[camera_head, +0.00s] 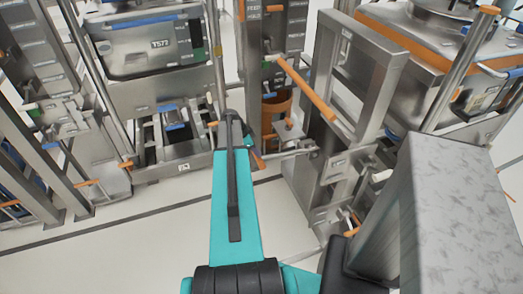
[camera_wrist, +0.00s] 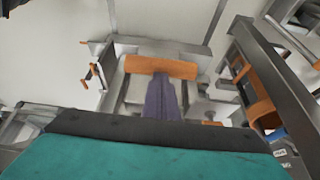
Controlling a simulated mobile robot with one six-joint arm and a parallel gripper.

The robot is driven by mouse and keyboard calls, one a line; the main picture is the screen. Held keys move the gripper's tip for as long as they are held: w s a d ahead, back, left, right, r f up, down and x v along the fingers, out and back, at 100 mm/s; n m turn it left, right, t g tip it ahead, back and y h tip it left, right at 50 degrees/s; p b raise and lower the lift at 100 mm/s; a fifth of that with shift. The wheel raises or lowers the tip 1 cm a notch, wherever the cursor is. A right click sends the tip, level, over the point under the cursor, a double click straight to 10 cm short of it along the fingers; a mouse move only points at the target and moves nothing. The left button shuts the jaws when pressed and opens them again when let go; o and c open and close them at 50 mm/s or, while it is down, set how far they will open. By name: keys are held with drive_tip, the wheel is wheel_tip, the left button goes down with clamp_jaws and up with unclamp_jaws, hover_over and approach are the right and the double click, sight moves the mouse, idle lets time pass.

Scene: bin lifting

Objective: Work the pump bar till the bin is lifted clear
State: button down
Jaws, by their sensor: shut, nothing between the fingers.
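A long orange bar (camera_head: 308,90), which looks like the pump bar, slants down to the right in front of a steel frame in the head view. In the wrist view, an orange bar-like piece (camera_wrist: 150,65) lies across the upper middle; I cannot tell whether it is the same bar. My gripper (camera_wrist: 161,77) shows there as narrow dark fingers, shut, with tips overlapping that orange piece; contact cannot be told. In the head view my teal arm hides the gripper. A steel bin (camera_head: 150,50) is at upper left; a steel vessel with an orange band (camera_head: 415,42) is at upper right. I cannot tell which is the task's bin.
A tall steel frame (camera_head: 391,75) stands right of the orange bar. Steel racks (camera_head: 60,120) with small orange handles crowd the left. The pale floor (camera_head: 130,235) at lower left is clear. An orange container (camera_wrist: 258,100) sits among metal posts at right in the wrist view.

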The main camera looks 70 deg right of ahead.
drive_tip(key=shift+s+d, duration=0.15)
drive_tip(key=shift+s, duration=0.15)
drive_tip(key=shift+w+a+r+b, duration=0.15)
drive_tip(key=shift+w+a+r, duration=0.1)
drive_tip(key=shift+w+a, duration=0.35)
drive_tip(key=shift+w+a+r+b, duration=0.2)
drive_tip(key=shift+w+a, duration=0.2)
drive_tip(key=shift+w, duration=0.3)
drive_tip(key=shift+w+r, duration=0.1)
drive_tip(key=shift+r, duration=0.05)
drive_tip(key=b+v, duration=0.1)
drive_tip(key=v, duration=1.2)
drive_tip(key=shift+w+r+b, duration=0.15)
drive_tip(key=shift+w+b, duration=0.05)
drive_tip(key=shift+b, duration=0.2)
